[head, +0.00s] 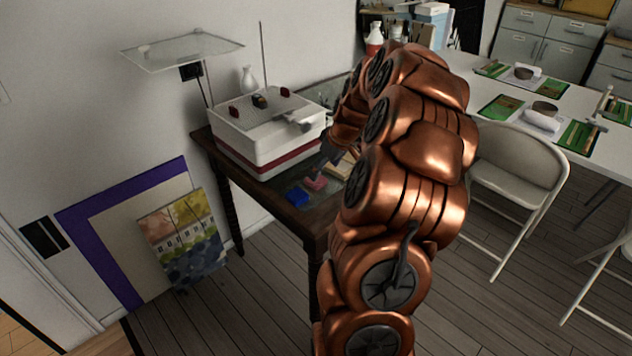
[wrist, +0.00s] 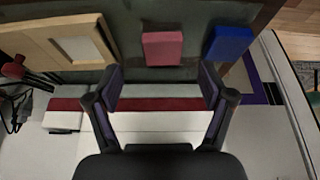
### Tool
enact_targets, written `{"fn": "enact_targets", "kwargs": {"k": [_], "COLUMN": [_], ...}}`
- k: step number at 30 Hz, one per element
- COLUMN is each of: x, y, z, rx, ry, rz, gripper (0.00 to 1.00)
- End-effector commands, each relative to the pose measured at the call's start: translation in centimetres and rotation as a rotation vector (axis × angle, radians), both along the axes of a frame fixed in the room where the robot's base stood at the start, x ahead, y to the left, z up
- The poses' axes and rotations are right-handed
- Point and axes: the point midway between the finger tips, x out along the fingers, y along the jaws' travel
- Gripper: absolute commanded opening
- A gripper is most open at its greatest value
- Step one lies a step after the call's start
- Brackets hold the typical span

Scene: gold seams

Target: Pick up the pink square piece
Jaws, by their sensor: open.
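The pink square piece (head: 315,183) lies on a dark surface on the wooden side table. It also shows in the wrist view (wrist: 162,48), above the gap between my fingers. My gripper (wrist: 164,88) is open and empty in the wrist view, with a finger to each side of the gap. In the head view my gripper (head: 330,155) is small and partly hidden by my copper arm, near the pink piece. The pink piece appears apart from both fingers.
A blue block (head: 297,196) lies beside the pink piece. A pale wooden frame (wrist: 72,42) lies on its other side. A white box with a red band (head: 262,130) stands close by on the table (head: 262,203). A folding chair (head: 520,165) stands at right.

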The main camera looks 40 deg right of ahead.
Motion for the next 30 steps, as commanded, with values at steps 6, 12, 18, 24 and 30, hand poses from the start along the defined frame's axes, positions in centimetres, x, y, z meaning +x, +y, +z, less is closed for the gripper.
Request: {"fn": "enact_targets", "kwargs": {"k": [6,12,18,24,30], "x": [1.0,1.9,2.0,1.9,1.9], "y": [0.5,0.4,0.4,0.4,0.4], "z": [-2.4,-4.2,-4.3,-4.3,-4.3], "rx": [0.003,0.0,-0.001,0.0,0.0], "ry": [0.006,0.001,0.0,0.0,0.001], "rz": [0.002,0.0,0.0,0.0,0.0], "gripper": [0.81,0.81,0.81,0.64,0.43]}}
